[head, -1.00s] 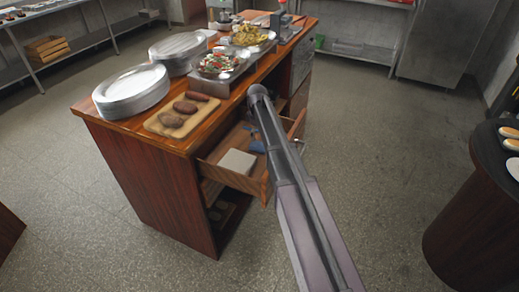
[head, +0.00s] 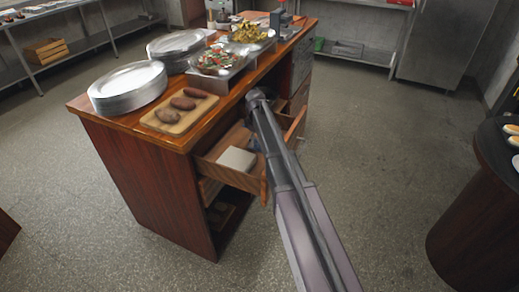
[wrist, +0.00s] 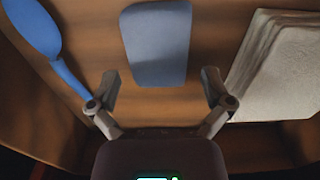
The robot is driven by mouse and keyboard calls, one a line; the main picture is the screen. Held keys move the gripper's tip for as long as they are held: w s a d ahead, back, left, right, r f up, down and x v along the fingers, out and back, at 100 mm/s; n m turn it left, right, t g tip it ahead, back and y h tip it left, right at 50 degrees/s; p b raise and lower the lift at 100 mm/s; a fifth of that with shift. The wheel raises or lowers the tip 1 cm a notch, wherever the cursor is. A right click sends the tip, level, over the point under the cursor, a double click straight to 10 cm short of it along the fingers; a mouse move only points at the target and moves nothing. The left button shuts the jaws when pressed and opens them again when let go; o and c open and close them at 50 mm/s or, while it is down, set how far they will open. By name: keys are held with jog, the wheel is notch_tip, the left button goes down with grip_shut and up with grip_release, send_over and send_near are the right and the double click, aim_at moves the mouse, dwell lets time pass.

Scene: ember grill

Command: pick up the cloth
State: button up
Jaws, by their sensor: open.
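The cloth looks to be the pale, folded, layered stack (wrist: 278,68) at the right of the open drawer in the wrist view. It also shows as a whitish square (head: 236,159) in the drawer in the head view. My gripper (wrist: 160,82) is open and empty, its fingers spread on either side of the lower part of a blue rounded flat piece (wrist: 157,40). The cloth is to the right of the right finger, apart from it or nearly so. In the head view my arm hides the gripper.
A blue spoon-like utensil (wrist: 42,38) lies at the drawer's left in the wrist view. The open drawer (head: 228,174) juts from the wooden counter (head: 150,185). Plates (head: 128,88), a board (head: 180,110) with brown food and serving trays stand on top.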

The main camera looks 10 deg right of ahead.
jog(key=shift+f+b, duration=0.3)
jog(key=shift+f, duration=0.2)
jog(key=shift+c, duration=0.2)
jog(key=c, duration=0.8)
